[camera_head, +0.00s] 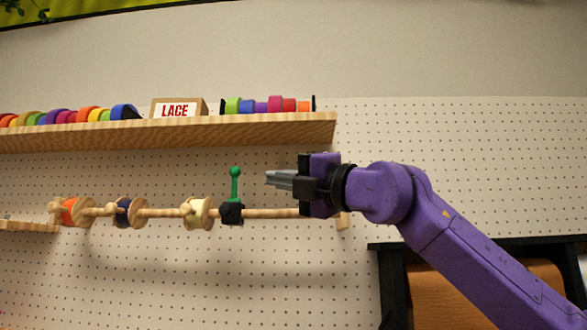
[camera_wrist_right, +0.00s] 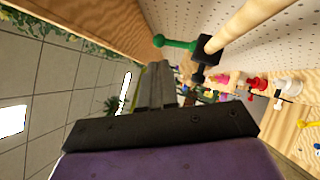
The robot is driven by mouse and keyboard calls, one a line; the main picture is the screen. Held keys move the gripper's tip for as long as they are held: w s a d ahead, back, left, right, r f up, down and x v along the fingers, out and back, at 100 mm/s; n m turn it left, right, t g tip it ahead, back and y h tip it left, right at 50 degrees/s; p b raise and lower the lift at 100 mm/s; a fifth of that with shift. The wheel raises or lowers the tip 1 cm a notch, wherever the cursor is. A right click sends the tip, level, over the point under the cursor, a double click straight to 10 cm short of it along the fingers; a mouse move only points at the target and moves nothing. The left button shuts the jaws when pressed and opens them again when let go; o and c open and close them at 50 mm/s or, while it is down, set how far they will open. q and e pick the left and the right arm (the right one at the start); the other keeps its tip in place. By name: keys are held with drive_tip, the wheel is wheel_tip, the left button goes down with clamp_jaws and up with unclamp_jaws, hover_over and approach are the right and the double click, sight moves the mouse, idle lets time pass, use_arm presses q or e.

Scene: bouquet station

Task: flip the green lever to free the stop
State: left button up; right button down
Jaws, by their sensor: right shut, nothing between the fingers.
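The green lever (camera_head: 235,184) stands upright from a black stop block (camera_head: 231,213) on a wooden rod (camera_head: 270,213). In the right wrist view the green lever (camera_wrist_right: 174,43) juts from the black block (camera_wrist_right: 207,50) on the rod. My right gripper (camera_head: 272,178) is shut and empty, just right of the lever at about its upper height, with a small gap between. In the wrist view its fingertips (camera_wrist_right: 158,70) point toward the lever. My left gripper is not in view.
Spools in orange (camera_head: 71,212), dark blue (camera_head: 123,212) and cream (camera_head: 197,212) sit on the rod left of the stop. A wooden shelf (camera_head: 250,130) with ribbon rolls and a LACE box (camera_head: 178,108) hangs above. A black-framed panel (camera_head: 388,290) is below my right arm.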

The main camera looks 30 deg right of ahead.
sight(239, 172)
drive_tip(key=p+x, duration=0.1)
drive_tip(key=x, duration=0.1)
drive_tip(key=p+x, duration=0.1)
drive_tip(key=x, duration=0.1)
drive_tip(key=p+x, duration=0.1)
drive_tip(key=x, duration=0.2)
drive_tip(key=shift+s+r, duration=0.15)
drive_tip(key=shift+r, duration=0.1)
drive_tip(key=shift+w+a+p, duration=0.2)
drive_tip(key=shift+w+p, duration=0.2)
drive_tip(key=shift+w, duration=0.25)
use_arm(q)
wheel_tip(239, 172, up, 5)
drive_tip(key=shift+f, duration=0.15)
